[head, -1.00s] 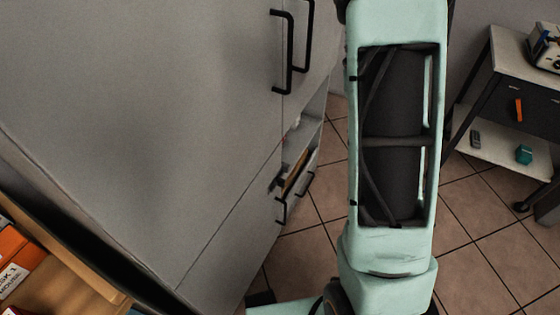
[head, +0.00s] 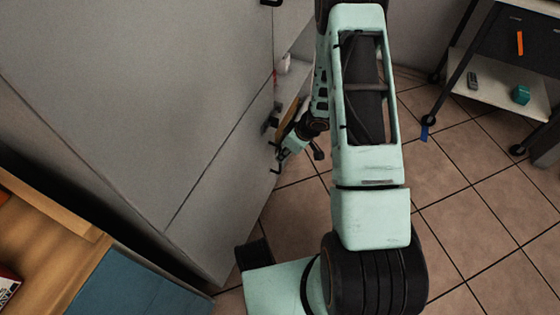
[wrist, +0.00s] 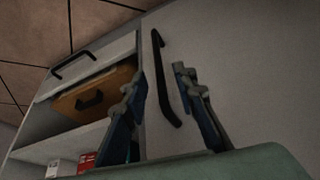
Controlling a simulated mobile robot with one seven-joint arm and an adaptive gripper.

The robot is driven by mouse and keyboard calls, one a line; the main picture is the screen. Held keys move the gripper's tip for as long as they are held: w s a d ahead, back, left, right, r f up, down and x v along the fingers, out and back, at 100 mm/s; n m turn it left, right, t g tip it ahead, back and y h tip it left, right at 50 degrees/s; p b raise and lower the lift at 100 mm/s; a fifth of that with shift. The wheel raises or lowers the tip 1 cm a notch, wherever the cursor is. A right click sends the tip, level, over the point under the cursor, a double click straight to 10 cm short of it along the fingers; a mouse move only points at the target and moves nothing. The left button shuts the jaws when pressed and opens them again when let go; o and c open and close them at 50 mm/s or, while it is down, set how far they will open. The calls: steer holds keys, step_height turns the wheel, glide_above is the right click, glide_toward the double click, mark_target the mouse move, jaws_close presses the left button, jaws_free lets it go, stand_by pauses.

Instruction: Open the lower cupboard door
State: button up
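The lower cupboard door (head: 225,205) is a plain grey panel below a slanting seam in the head view. It looks flush with the cupboard front. Its black bar handle (head: 276,164) is small and partly covered by my gripper (head: 287,153). In the wrist view the door (wrist: 245,65) fills the right side, and the long dark handle (wrist: 162,85) runs between the two blue-grey fingers of my gripper (wrist: 160,76). The fingers are apart, one on each side of the handle, with gaps visible. How deep the handle sits between them is hard to tell.
An open shelf beside the door holds a brown case (wrist: 95,97) with a black handle; a pale front with another handle (wrist: 72,66) is near it. A wheeled cart (head: 462,75) stands at right. A wooden surface (head: 45,245) lies at lower left. Tiled floor (head: 465,205) is open.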

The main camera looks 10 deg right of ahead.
steer(key=b+x, duration=0.1)
steer(key=x, duration=0.4)
steer(key=shift+f+b, duration=0.15)
steer(key=shift+b, duration=0.25)
jaws_close()
